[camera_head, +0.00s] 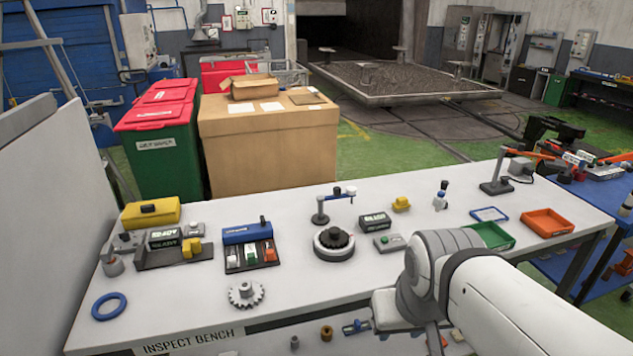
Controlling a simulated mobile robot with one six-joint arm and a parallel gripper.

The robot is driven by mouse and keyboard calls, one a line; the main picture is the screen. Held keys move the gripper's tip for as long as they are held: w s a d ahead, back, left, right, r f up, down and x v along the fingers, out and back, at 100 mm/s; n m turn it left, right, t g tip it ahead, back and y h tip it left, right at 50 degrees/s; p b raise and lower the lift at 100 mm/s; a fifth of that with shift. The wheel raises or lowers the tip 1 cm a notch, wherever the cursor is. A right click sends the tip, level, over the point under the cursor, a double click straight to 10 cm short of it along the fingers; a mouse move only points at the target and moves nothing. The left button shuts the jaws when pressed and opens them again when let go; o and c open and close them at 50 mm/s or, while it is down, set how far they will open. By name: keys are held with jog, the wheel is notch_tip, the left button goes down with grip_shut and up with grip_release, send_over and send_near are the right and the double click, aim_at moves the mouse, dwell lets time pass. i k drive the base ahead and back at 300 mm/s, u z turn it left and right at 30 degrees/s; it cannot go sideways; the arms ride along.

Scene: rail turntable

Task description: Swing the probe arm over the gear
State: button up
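The probe arm (338,194) is a thin bar on a small grey post, with a dark and white head at its right end. It stands behind a round dark turntable (333,254) at the middle of the bench. A dark round part sits on the turntable; I cannot tell whether it is toothed. A loose grey toothed gear (233,296) lies flat near the bench's front edge, left of the turntable. The probe head appears just behind and above the turntable. My white and grey arm reaches in from the lower right; my gripper's fingers do not show.
The inspect bench (190,305) also holds a blue ring (109,306), a yellow case (151,213), a blue block rack (247,233), a display box (375,222), a green tray (491,236) and an orange tray (547,222). The bench front between gear and my arm is clear.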

aim_at(351, 191)
jog(key=i, duration=1)
jog(key=u, duration=0.05)
